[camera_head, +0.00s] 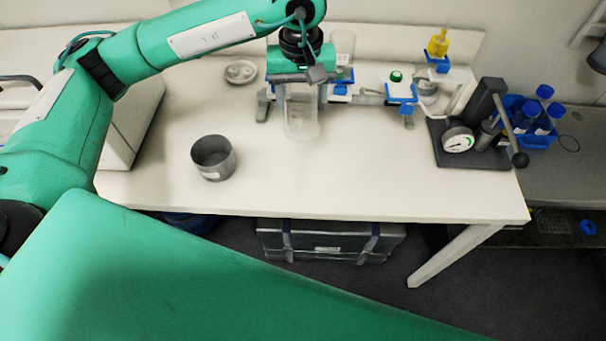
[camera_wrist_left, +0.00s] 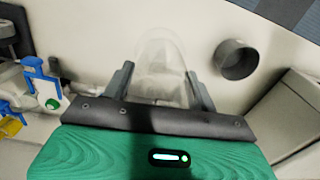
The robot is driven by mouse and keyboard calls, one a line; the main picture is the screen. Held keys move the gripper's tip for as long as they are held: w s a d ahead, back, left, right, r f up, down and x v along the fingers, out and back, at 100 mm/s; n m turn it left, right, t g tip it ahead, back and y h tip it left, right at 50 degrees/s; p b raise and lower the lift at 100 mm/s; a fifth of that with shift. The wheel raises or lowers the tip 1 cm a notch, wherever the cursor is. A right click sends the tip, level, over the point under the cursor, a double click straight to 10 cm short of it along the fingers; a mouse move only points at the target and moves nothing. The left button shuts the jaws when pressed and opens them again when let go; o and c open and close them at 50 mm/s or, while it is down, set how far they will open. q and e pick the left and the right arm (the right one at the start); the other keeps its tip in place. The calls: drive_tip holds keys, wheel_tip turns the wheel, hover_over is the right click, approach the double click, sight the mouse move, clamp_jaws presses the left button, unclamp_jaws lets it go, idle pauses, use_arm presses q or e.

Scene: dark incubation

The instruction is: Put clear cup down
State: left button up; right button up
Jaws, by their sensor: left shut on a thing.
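The clear cup (camera_head: 302,118) is in the middle of the white table's back half in the head view. My left gripper (camera_head: 301,88) comes down over it and is shut on it, with its fingers on either side. In the left wrist view the cup (camera_wrist_left: 162,65) shows between the two fingers of the left gripper (camera_wrist_left: 160,85). I cannot tell whether the cup's base touches the table. My right gripper is not in view.
A grey metal pot (camera_head: 213,158) stands to the left on the white table (camera_head: 340,185). Blue clamps (camera_head: 401,94) and another clear vessel (camera_head: 343,48) stand behind and right. A black gauge device (camera_head: 470,140) is at the right. The table's front middle is clear.

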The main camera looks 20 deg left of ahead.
sight(308, 88)
use_arm(q)
drive_tip(key=shift+s+d+r+n+b, duration=0.25)
drive_tip(key=shift+d+r+n+b, duration=0.3)
drive_tip(key=shift+r+n, duration=0.45)
drive_tip(key=shift+d+r+n, duration=0.15)
drive_tip(key=shift+r+n, duration=0.1)
drive_tip(key=shift+n, duration=0.25)
drive_tip(key=shift+s, duration=0.1)
drive_tip(key=shift+d+f, duration=0.1)
drive_tip(key=shift+f, duration=0.05)
wheel_tip(308, 88, down, 19)
drive_tip(key=p, duration=0.5)
drive_tip(key=shift+f, duration=0.1)
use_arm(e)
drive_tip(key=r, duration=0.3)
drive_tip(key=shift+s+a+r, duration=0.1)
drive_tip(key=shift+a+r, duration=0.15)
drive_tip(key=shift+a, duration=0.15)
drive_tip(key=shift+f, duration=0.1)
